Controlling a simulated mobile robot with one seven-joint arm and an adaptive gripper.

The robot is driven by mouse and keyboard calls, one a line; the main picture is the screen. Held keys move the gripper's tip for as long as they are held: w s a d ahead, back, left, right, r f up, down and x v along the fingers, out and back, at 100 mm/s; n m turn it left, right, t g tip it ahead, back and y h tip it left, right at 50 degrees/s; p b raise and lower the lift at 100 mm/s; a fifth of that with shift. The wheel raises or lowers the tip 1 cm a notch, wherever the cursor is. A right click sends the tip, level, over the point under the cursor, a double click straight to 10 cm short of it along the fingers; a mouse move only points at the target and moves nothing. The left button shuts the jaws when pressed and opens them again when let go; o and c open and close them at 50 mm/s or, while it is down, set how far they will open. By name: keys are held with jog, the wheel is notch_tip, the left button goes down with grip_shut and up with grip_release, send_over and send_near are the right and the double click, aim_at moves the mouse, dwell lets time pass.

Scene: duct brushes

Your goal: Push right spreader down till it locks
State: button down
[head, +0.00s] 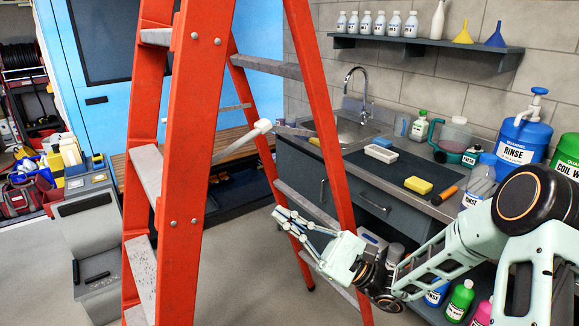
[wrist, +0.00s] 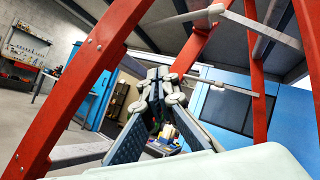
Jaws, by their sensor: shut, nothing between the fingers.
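The red stepladder (head: 183,130) stands open in the head view. Its nearer spreader (head: 240,140), the one farther right, is a pale bar bent upward at a rounded middle joint; it also shows at the top of the wrist view (wrist: 190,15). The farther spreader (head: 235,107) looks nearly straight; it also shows in the wrist view (wrist: 222,85). My gripper (head: 279,217) is shut and empty, below and right of the bent spreader, by the ladder's right-hand rails.
A counter (head: 372,162) with a sink and several bottles stands behind and right of the ladder. The ladder rails and steps surround the space near my gripper. Floor at lower left is partly clear.

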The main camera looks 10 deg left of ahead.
jog(key=w+d+r+m+t, duration=0.2)
jog(key=w+d+m+t, duration=0.2)
jog(key=t, duration=0.4)
jog(key=shift+w+m, duration=0.6)
jog(key=shift+m, duration=0.3)
jog(key=shift+r, duration=0.15)
jog(key=s+d+r+p+x, duration=0.1)
jog(key=s+r+p+x, duration=0.1)
jog(key=x, duration=1)
jog(key=shift+a+r, duration=0.2)
jog(key=shift+a, duration=0.05)
jog(key=shift+w, duration=0.1)
jog(key=shift+r, duration=0.1)
